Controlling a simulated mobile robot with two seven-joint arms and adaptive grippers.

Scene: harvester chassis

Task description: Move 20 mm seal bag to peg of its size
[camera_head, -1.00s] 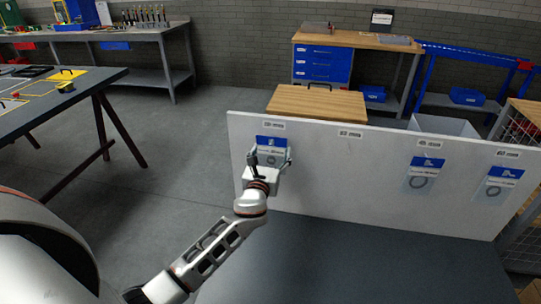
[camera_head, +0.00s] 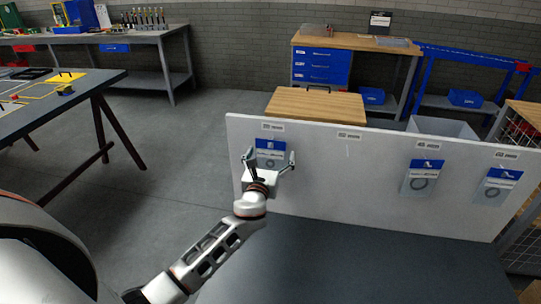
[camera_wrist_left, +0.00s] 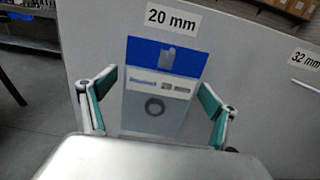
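The 20 mm seal bag (camera_head: 270,146) has a blue header and a clear lower part with a grey ring. It hangs on the white board (camera_head: 330,180) at its left end, under the "20 mm" label (camera_wrist_left: 173,19). In the left wrist view the bag (camera_wrist_left: 155,90) hangs nearly upright, and its hook shows at the blue header. My left gripper (camera_head: 269,162) is open in front of it. Its fingers (camera_wrist_left: 156,103) stand at both sides of the bag, with gaps. My right gripper is not in view.
The "32 mm" place (camera_head: 349,135) on the board has no bag. Two other bags hang at the right, under the 45 mm (camera_head: 420,178) and far-right (camera_head: 499,186) labels. A grey tabletop (camera_head: 350,262) lies clear before the board.

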